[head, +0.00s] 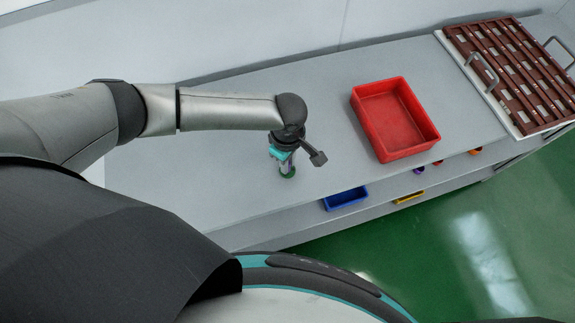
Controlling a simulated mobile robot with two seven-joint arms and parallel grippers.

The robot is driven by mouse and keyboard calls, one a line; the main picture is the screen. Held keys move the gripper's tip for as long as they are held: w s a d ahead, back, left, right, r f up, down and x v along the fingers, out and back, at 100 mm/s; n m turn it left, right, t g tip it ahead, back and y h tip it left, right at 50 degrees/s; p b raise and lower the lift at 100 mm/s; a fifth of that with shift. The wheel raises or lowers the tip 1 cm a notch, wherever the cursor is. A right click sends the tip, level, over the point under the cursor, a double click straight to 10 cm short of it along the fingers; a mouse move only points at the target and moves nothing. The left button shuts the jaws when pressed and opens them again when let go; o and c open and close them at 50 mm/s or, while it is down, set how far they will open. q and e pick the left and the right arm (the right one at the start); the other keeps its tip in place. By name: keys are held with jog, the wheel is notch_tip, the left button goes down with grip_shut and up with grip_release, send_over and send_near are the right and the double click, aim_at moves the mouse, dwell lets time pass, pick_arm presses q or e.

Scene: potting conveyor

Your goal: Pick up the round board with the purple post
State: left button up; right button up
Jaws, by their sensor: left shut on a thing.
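The round board with the purple post (288,172) is under my left gripper near the front of the grey counter. Its round base looks green, and a little of the purple post shows above it. My left gripper (287,162) points down over it and is shut on the post. The fingers and wrist hide most of the post. I cannot tell whether the base touches the counter. My right gripper is not in view.
A red bin (393,120) stands on the counter to the right. A brown slatted rack (515,75) with metal handles lies at the far right. A blue bin (345,198) and a yellow item (409,197) sit below the counter's front edge. The counter's left part is clear.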

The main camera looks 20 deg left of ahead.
pick_arm(q)
grip_shut()
